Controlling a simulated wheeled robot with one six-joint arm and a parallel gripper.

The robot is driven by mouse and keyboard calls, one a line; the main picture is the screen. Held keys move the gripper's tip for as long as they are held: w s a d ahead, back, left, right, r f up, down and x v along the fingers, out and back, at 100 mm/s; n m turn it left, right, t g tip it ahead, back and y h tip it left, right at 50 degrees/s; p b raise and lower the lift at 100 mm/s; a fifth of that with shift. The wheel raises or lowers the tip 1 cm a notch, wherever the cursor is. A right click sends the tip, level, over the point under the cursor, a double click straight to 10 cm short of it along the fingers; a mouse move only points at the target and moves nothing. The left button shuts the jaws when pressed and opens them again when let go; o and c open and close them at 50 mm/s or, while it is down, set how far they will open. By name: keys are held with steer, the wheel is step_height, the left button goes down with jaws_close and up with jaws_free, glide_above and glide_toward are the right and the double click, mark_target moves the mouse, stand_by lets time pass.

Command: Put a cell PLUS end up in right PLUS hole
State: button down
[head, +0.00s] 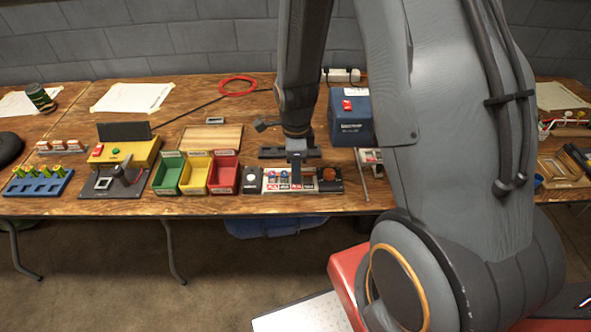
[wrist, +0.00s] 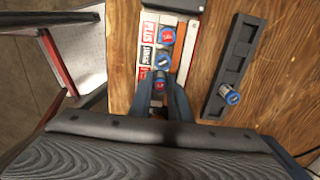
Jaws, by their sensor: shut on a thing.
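The charger (head: 272,188) lies on the bench below my gripper (head: 296,183). In the wrist view its label strip (wrist: 148,36) reads PLUS, then what looks like MINUS, then a partly hidden label. Two blue-ringed round spots, one with a red centre (wrist: 167,36) and one blue (wrist: 165,61), show beside the labels. My gripper (wrist: 161,95) is shut on a dark cell (wrist: 160,77) beside the lowest visible label. I cannot tell which end is up or whether it is in a hole. The fingers and wrist hide the rest of the charger.
A black rack (wrist: 213,103) lies behind the charger with one blue-ended cell (wrist: 230,93) in it. Green (head: 168,176), yellow (head: 195,175) and red (head: 224,177) bins stand left of the charger. A blue box (head: 350,122) stands behind right.

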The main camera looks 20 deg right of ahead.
steer(key=shift+f, duration=0.2)
steer(key=c, duration=1.6)
jaws_free()
steer(key=shift+o, duration=0.2)
steer(key=shift+r, duration=0.1)
steer(key=shift+r+p, duration=2.9)
steer(key=shift+r, duration=0.55)
